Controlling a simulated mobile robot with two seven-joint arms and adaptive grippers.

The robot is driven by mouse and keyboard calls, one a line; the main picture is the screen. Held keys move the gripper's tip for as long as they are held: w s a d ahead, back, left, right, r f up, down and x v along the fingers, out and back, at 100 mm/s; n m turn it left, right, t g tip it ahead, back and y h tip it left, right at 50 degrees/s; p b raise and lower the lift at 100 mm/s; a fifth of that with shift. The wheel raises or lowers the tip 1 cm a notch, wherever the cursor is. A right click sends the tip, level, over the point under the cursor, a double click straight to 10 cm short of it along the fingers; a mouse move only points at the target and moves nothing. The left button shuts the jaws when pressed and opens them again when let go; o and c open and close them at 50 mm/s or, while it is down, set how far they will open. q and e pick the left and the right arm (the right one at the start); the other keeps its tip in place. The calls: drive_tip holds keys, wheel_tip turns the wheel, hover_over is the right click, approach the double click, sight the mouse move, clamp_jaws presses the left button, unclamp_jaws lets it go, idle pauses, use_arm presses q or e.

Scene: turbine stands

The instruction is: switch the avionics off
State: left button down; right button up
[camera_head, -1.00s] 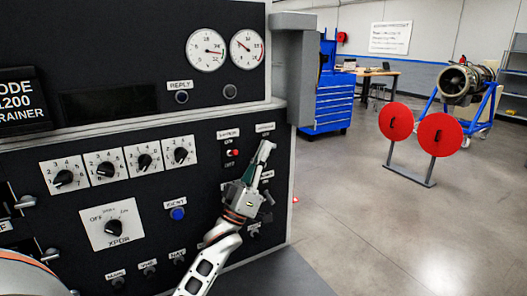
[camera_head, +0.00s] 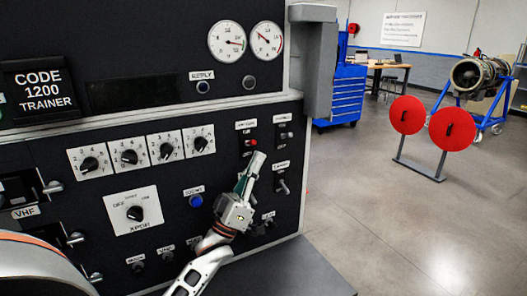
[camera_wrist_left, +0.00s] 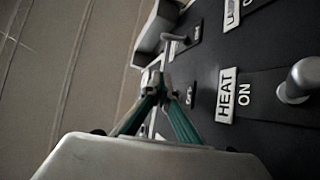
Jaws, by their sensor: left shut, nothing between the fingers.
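My left gripper (camera_head: 257,156) is shut and empty in front of the trainer panel, its fingertips just below a red-marked toggle switch (camera_head: 248,142) in the head view. To the right are a second toggle (camera_head: 285,134) and a lower labelled toggle (camera_head: 283,187). Their labels are too small to read there, so I cannot tell which is the avionics switch. In the left wrist view, the closed green-sided fingers (camera_wrist_left: 155,85) point at the panel. A large toggle (camera_wrist_left: 300,80) stands right of a "HEAT ON" label (camera_wrist_left: 228,95), and another toggle (camera_wrist_left: 178,38) lies beyond the fingertips. My right gripper is not in view.
Four-position-style rotary knobs (camera_head: 129,157), an XPDR selector (camera_head: 135,213) and a blue button (camera_head: 195,201) fill the panel left of the gripper. More small toggles sit below. A grey post (camera_head: 320,60) edges the panel. Open floor lies right, with red discs (camera_head: 452,130) farther off.

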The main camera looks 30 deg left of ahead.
sight(287, 135)
use_arm(q)
drive_tip(key=shift+s+f, duration=0.25)
drive_tip(key=shift+f, duration=0.05)
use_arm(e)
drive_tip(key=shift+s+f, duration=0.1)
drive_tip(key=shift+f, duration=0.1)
use_arm(q)
drive_tip(key=shift+d+r+n+y+b, duration=0.1)
drive_tip(key=shift+r+n+y+b, duration=0.15)
drive_tip(key=shift+n+y, duration=0.7)
drive_tip(key=shift+d+r+n+y+b, duration=0.15)
drive_tip(key=shift+r+n+y, duration=0.1)
drive_tip(key=shift+n+y, duration=0.65)
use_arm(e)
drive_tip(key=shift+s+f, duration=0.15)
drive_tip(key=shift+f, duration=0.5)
use_arm(q)
drive_tip(key=shift+a+r, duration=0.1)
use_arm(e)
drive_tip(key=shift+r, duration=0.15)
